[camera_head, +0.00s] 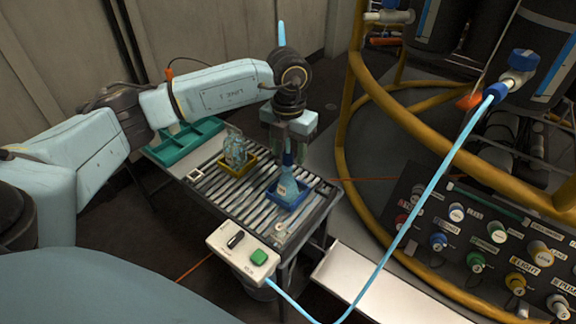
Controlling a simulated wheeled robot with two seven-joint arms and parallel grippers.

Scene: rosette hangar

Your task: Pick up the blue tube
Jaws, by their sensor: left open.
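A light blue tube (432,183) runs from a blue fitting at the upper right down past the table to a small control box at its front. My left gripper (286,150) is open and points down over the slatted table, well to the left of this tube. Just below its fingers, a clear bottle with a blue neck (288,180) stands in a small blue tray (297,203). I cannot tell whether the fingers touch the bottle's neck. My right gripper is not in view.
A glass jar (235,150) stands in a yellow tray (234,180) left of the gripper, near a green tray (190,143). The control box (242,251) has a green button. A yellow pipe frame (440,142) and a panel of coloured knobs (488,235) fill the right.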

